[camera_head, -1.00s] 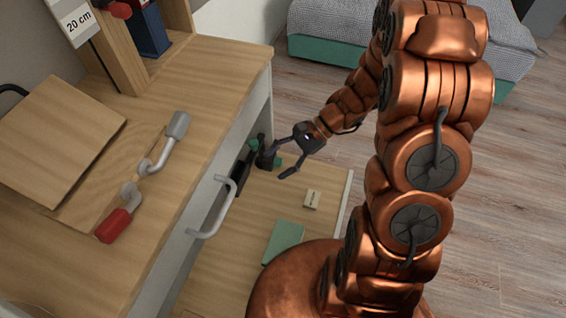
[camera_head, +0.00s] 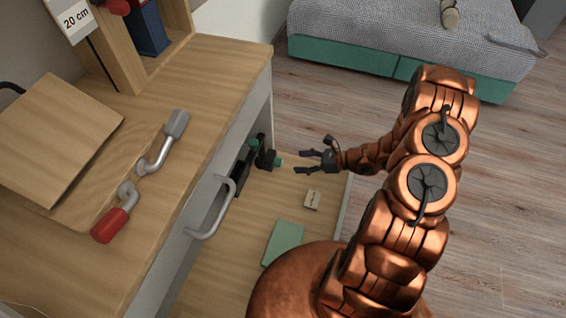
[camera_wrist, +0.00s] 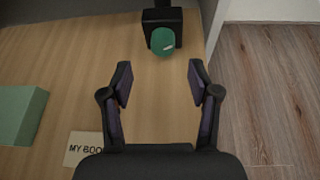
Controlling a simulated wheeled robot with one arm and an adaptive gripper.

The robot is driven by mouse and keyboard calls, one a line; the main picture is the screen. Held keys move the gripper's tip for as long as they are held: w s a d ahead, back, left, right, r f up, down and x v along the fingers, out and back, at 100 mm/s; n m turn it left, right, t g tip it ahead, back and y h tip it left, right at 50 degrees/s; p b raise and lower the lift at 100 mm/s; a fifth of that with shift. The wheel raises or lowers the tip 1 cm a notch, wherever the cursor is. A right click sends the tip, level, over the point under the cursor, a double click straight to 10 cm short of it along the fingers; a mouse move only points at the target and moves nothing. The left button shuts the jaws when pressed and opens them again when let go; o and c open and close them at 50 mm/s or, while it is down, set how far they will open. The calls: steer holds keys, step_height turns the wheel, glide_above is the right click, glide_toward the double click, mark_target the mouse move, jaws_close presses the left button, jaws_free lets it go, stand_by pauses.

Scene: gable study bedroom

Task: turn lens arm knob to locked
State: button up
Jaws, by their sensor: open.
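A green knob (camera_wrist: 163,41) on a black block shows at the top of the wrist view, just beyond my fingertips. In the head view the green knob (camera_head: 277,162) sticks out from the right side of the black device (camera_head: 264,158) inside the open drawer. My gripper (camera_head: 299,162) is open and empty, a short way to the right of the knob, with its fingers pointing left toward it. In the wrist view my gripper (camera_wrist: 160,82) has a finger on each side below the knob, apart from it. I cannot read any lock mark.
The drawer (camera_head: 250,215) also holds a green book (camera_head: 284,242) and a small label card reading "MY BOO…" (camera_wrist: 88,148). Its curved grey handle (camera_head: 217,208) stands at the left. The desk (camera_head: 215,85) is above left; a bed (camera_head: 345,52) stands behind.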

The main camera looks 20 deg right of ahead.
mark_target(283, 169)
steer(key=shift+f, duration=0.3)
steer(key=shift+w+a+f, duration=0.1)
steer(key=shift+w+f, duration=0.05)
steer(key=shift+b+x, duration=0.7)
steer(key=shift+x, duration=2.9)
steer(key=c, duration=1.2)
